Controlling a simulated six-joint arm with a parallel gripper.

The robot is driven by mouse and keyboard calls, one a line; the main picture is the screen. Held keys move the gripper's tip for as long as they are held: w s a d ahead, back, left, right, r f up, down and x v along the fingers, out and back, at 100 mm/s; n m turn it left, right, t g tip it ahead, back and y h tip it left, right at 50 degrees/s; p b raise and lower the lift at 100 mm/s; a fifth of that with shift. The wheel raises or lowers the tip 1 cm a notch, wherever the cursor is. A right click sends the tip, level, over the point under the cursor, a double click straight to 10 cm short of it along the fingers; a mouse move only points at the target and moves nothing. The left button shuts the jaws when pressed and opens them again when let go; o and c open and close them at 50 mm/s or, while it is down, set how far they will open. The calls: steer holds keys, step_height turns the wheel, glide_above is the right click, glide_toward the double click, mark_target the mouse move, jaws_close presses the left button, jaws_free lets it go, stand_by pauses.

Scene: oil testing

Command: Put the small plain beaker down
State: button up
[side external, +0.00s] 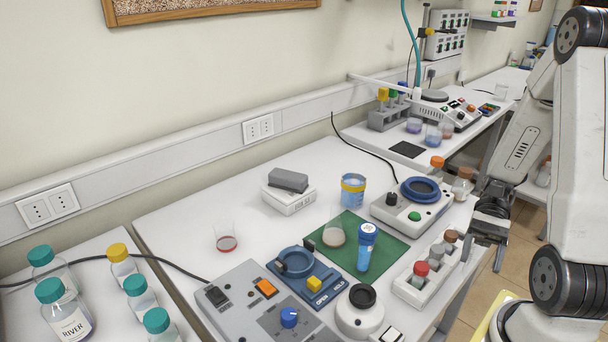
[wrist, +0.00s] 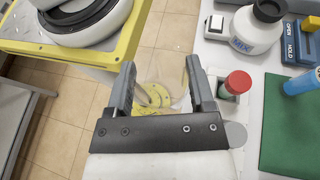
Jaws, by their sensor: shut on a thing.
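My gripper (side external: 488,245) hangs at the right edge of the white table, beside the vial rack. It also shows in the wrist view (wrist: 158,85). Its fingers are shut on a clear glass beaker (wrist: 165,68), faint and see-through between them, with yellow showing through it. In the wrist view it is over the floor side of the table edge. In the side view I cannot make out the held beaker.
The vial rack (side external: 428,283), with a red-capped vial (wrist: 236,83), is close to my gripper. Devices fill the table's front (side external: 258,305). Bare table lies left of the white box (side external: 288,199).

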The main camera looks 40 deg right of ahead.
steer(key=w+a+r+m+t+h, duration=0.1)
steer(key=w+r+m+t, duration=0.4)
steer(key=w+m+t, duration=0.3)
steer(key=shift+w+m+t, duration=0.4)
steer(key=shift+m+t, duration=0.4)
steer(key=shift+t, duration=0.7)
steer(key=shift+r, duration=0.1)
steer(key=shift+w+d+f, duration=0.55)
steer(key=shift+w+f, duration=1)
steer(key=shift+w, duration=0.6)
steer(key=shift+w+d+f, duration=0.5)
steer(key=shift+w+f, duration=1.1)
steer(key=shift+w, duration=0.6)
steer(key=shift+w+d+f, duration=0.55)
steer(key=shift+w+f, duration=1)
steer(key=shift+w, duration=0.6)
